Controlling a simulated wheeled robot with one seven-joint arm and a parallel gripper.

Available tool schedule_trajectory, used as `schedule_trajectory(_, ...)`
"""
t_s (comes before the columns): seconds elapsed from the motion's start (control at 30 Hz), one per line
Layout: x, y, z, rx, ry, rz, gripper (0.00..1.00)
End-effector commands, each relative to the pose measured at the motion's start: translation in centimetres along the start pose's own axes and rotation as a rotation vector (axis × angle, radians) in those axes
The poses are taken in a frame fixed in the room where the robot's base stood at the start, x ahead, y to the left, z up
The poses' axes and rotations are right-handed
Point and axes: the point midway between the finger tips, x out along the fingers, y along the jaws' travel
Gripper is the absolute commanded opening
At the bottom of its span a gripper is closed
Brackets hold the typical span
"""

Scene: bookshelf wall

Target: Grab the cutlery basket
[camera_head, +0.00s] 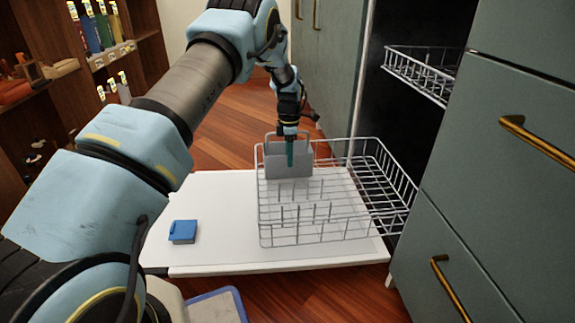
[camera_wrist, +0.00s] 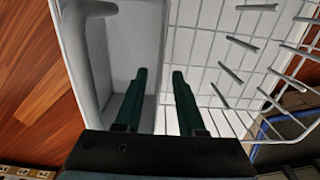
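The cutlery basket is a light grey box (camera_head: 280,168) with a raised handle. It sits at the back left of the wire dish rack (camera_head: 350,228). In the wrist view the basket (camera_wrist: 118,50) fills the left part, its handle at far left. My gripper (camera_head: 290,164) points down at the basket, with one teal finger visible in front of its near side. In the wrist view my gripper (camera_wrist: 159,74) is open, its fingers apart on either side of a basket wall: left finger inside, right finger outside over the rack. Contact with the wall cannot be told.
The rack rests on the white open dishwasher door (camera_head: 210,205). A blue-lidded box (camera_head: 183,231) lies on the door to the left. An upper rack (camera_head: 420,72) sticks out at the upper right. Green drawers (camera_head: 480,220) stand close on the right, shelves (camera_head: 60,60) at left.

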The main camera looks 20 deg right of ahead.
Motion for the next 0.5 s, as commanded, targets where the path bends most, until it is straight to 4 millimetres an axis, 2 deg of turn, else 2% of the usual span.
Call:
schedule_trajectory(0.07, -0.08, 0.01, 0.00, 0.000, 0.000, 0.000, 0.38)
schedule_trajectory(0.4, -0.08, 0.01, -0.01, 0.000, 0.000, 0.000, 0.00)
schedule_trajectory(0.5, -0.08, 0.01, -0.01, 0.000, 0.000, 0.000, 0.00)
